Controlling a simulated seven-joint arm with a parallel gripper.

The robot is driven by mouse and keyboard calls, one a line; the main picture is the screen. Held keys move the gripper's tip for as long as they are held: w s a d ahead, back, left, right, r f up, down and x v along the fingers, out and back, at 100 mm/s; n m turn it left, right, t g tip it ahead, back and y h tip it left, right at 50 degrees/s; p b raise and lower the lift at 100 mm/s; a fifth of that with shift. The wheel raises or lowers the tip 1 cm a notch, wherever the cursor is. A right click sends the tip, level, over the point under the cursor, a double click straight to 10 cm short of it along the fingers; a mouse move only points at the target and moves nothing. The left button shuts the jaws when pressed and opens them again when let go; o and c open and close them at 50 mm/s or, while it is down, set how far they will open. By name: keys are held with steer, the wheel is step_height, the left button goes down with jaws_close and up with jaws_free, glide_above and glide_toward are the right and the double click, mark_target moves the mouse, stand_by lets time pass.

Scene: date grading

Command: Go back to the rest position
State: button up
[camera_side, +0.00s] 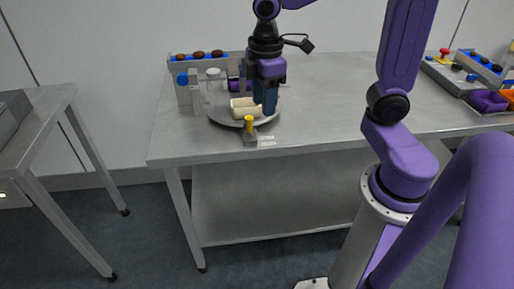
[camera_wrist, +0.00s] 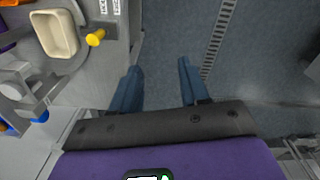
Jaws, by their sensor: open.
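My gripper (camera_side: 266,106) hangs above the steel table (camera_side: 330,105), fingers pointing down, in front of the round grey plate. In the wrist view its two blue fingers are apart with nothing between them (camera_wrist: 160,70); the grey floor shows beyond the gap. The round grey plate (camera_side: 272,117) carries cream trays (camera_side: 241,110). One cream tray (camera_wrist: 54,34) also shows at the upper left of the wrist view, clear of the fingers. In the side view the fingers overlap the plate, and I cannot tell their exact height.
A yellow knob (camera_side: 248,121) stands at the plate's front; it also shows in the wrist view (camera_wrist: 96,38). Behind are a rack with dark dates (camera_side: 199,54), a clear jar (camera_side: 214,82) and a purple bin (camera_side: 236,86). The table's middle is clear.

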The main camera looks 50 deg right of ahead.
steer(key=s+f, duration=0.4)
steer(key=s, duration=1.2)
steer(key=shift+s+a, duration=0.2)
steer(key=shift+a, duration=0.05)
steer(key=shift+r, duration=0.1)
stand_by(0.6)
